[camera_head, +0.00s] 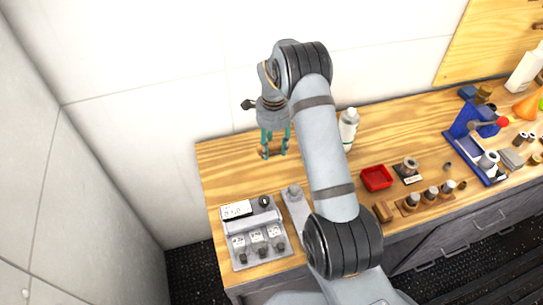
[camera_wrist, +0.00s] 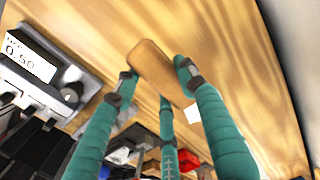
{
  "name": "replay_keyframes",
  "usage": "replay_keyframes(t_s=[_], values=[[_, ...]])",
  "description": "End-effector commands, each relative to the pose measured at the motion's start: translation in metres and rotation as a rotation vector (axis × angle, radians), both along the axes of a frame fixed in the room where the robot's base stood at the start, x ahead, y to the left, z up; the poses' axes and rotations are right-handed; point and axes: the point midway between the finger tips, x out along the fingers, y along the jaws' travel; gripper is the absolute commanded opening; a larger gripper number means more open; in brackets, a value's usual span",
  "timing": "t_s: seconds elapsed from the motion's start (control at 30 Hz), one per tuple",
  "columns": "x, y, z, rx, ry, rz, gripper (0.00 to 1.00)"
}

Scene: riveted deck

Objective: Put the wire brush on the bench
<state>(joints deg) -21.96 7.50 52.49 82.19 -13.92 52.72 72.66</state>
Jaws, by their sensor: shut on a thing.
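The wire brush (camera_wrist: 152,66) shows in the wrist view as a brown wooden body with a rounded end, between my teal fingers. Its bristles cannot be made out. My gripper (camera_head: 274,150) is shut on it and points down over the left part of the wooden bench (camera_head: 225,165). In the head view the brush is mostly hidden by the fingers and too small to make out clearly. I cannot tell whether the brush touches the bench top.
A grey unit with several dials (camera_head: 258,243) stands at the bench's front left. A white bottle (camera_head: 348,127) is right of my gripper, partly behind my arm. A red tray (camera_head: 376,178) and a blue press (camera_head: 467,126) lie farther right. The back left bench top is clear.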

Motion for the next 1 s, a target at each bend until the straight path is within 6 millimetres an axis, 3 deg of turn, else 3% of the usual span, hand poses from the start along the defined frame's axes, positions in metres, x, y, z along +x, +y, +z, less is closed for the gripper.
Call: replay_keyframes(t_s=[0.23,0.5,0.9,0.93,1.0], values=[[-0.012,0.008,-0.013,-0.001,0.003,0.0,0.12],[-0.011,0.009,-0.046,0.0,0.001,0.001,0.12],[-0.011,0.009,-0.053,0.0,-0.001,0.001,0.12],[-0.011,0.008,-0.053,0.0,-0.001,0.001,0.41],[-0.011,0.008,-0.052,0.0,-0.001,0.001,0.45]])
